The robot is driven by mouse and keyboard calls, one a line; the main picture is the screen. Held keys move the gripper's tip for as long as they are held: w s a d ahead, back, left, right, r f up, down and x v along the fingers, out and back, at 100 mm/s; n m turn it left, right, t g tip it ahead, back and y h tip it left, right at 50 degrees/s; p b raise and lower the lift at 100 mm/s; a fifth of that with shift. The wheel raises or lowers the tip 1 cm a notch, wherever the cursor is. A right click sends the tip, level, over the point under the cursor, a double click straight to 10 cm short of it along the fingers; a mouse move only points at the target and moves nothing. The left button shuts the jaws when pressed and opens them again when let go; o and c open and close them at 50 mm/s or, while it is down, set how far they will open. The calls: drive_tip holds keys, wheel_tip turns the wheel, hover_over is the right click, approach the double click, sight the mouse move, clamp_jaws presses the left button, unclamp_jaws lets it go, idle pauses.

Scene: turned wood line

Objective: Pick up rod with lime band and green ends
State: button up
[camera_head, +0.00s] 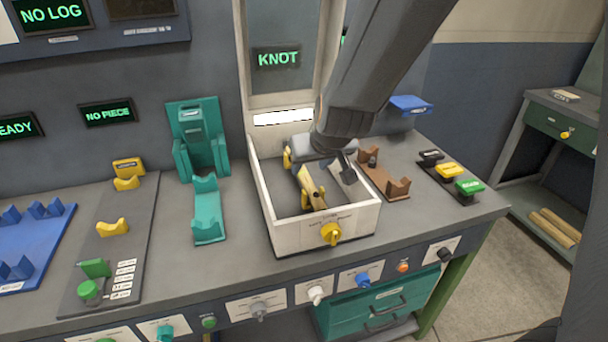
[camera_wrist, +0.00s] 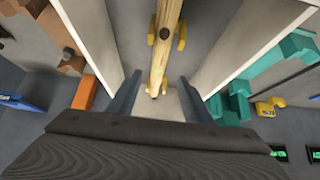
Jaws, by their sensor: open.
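A pale wooden rod (camera_head: 312,191) with dark knot spots lies in the white-walled box (camera_head: 277,222) under the KNOT display. It also shows in the wrist view (camera_wrist: 164,45), resting at yellow holders (camera_wrist: 181,34). I see no lime band or green ends on it; part of it is hidden by my gripper in the head view. My gripper (camera_head: 326,175) is over the box, pointing down. In the wrist view its two fingers (camera_wrist: 160,95) are apart, one on each side of the rod's line, with nothing held between them.
The box walls stand close around my gripper. A brown cradle (camera_head: 398,188) is to the right, beside several coloured buttons (camera_head: 449,170). A teal stand (camera_head: 207,215) is to the left. Wooden rods (camera_head: 556,226) lie on the right bench's lower shelf.

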sight(305, 174)
drive_tip(key=shift+b+x, duration=0.4)
drive_tip(key=shift+x, duration=1.15)
drive_tip(key=shift+p+x, duration=0.3)
drive_tip(key=shift+x, duration=2.15)
drive_tip(key=shift+w+r, duration=0.1)
clamp_jaws()
drive_tip(key=shift+r, duration=0.15)
